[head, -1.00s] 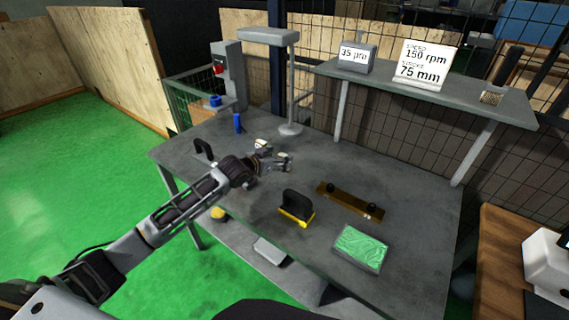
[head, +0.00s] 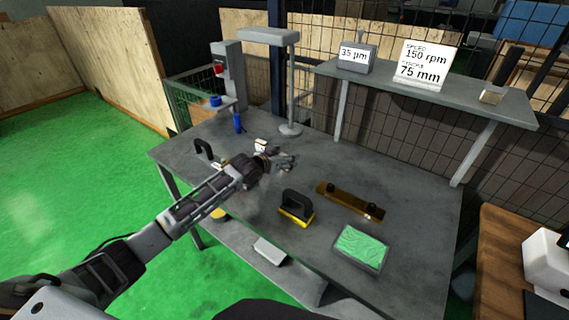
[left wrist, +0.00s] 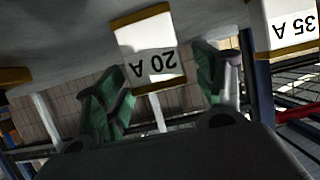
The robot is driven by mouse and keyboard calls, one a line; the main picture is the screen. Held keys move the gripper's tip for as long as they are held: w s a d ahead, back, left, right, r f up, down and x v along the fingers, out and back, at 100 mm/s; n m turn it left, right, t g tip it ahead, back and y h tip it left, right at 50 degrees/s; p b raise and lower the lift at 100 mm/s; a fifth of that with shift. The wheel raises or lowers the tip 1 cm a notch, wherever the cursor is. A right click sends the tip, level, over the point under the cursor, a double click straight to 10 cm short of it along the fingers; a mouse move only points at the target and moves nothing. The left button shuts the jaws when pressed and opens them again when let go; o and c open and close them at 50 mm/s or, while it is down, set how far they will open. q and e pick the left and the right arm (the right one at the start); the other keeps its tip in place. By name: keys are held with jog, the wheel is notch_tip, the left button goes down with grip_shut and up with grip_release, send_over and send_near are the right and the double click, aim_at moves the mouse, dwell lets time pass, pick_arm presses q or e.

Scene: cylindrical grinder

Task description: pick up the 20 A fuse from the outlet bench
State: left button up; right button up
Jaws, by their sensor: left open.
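The 20 A fuse (left wrist: 147,48) is a white block with brown-gold ends, seen upside down in the left wrist view. My left gripper (head: 284,161) is open over the bench, and its green-padded fingers (left wrist: 158,88) show on either side of the fuse's lower part. I cannot tell whether they touch it. A 35 A fuse (left wrist: 288,27) lies to the right in that view. In the head view a white fuse (head: 261,145) shows just behind the gripper, its label unreadable; the gripper hides part of the bench there. My right gripper is not in view.
The grey bench (head: 330,165) also holds a black-handled yellow block (head: 297,207), a brown bar with black knobs (head: 350,199), a green-topped box (head: 361,248), a blue cylinder (head: 238,123) and a lamp stand (head: 290,128). A raised shelf (head: 460,98) carries signs.

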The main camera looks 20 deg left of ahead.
pick_arm(q)
jog(key=c, duration=1.2)
jog(key=shift+o, duration=0.2)
jog(key=shift+r, duration=0.2)
notch_tip(320, 180, up, 10)
jog(key=shift+f, duration=0.15)
